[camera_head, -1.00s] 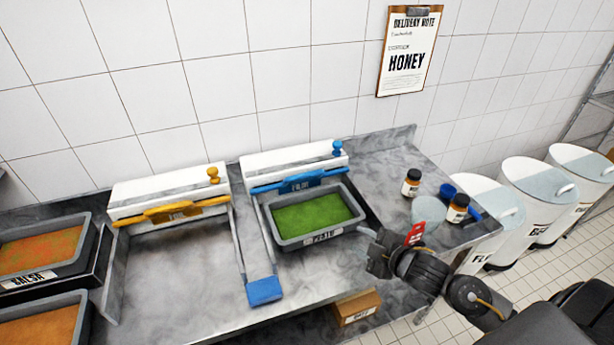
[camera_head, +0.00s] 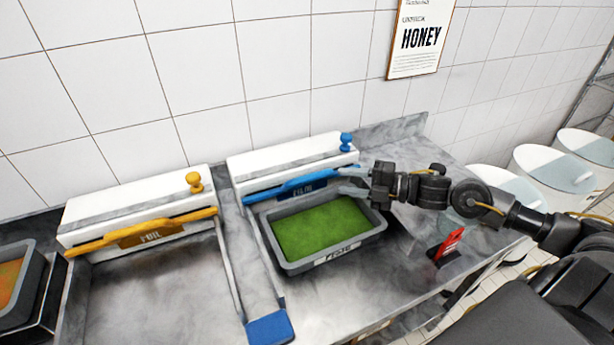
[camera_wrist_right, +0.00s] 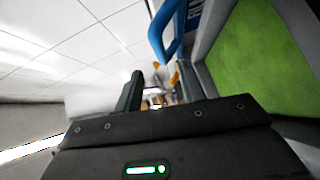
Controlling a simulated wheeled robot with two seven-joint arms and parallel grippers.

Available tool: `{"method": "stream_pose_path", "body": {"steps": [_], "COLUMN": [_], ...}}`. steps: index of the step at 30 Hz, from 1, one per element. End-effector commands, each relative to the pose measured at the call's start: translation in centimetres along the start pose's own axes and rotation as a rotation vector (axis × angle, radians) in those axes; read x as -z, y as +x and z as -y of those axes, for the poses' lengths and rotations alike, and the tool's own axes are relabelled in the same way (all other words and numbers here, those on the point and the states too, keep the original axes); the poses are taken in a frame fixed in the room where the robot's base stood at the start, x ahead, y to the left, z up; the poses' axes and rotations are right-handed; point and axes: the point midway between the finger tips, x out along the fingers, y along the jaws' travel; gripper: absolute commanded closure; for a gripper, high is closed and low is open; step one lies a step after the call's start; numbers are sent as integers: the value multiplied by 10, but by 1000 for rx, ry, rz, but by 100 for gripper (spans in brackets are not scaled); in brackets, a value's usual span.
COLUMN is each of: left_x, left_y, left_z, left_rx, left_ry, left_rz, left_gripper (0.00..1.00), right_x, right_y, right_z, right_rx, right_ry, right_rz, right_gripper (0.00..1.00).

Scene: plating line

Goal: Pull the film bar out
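The blue bar (camera_wrist_right: 163,35) shows there just beyond the fingertips. I cannot tell whether a finger touches it. My left gripper is not in view.
A grey tray of green food (camera_head: 322,228) sits just in front of the bar. A blue pad (camera_head: 269,328) lies at the rails' near end. A yellow-barred dispenser (camera_head: 140,232) stands to the left. A red clip-like object (camera_head: 447,245) is right of the tray.

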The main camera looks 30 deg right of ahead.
Motion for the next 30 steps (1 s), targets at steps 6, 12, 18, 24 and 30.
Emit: {"method": "stream_pose_path", "body": {"steps": [6, 12, 18, 24, 30], "left_x": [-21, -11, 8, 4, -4], "left_y": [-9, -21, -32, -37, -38], "left_z": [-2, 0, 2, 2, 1], "left_rx": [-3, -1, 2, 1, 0], "left_ry": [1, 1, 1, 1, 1], "left_rz": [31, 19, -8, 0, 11], "left_gripper": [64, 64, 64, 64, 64], "right_x": [-2, -1, -1, -2, -2], "right_y": [9, 46, 82, 100, 104], "right_z": [-2, -5, -4, -1, 1], "right_rx": [-5, -6, -3, 0, 1], "right_ry": [4, 6, 5, 4, 2], "right_rz": [13, 10, 9, 8, 8], "right_gripper": [60, 60, 60, 60, 60]}}
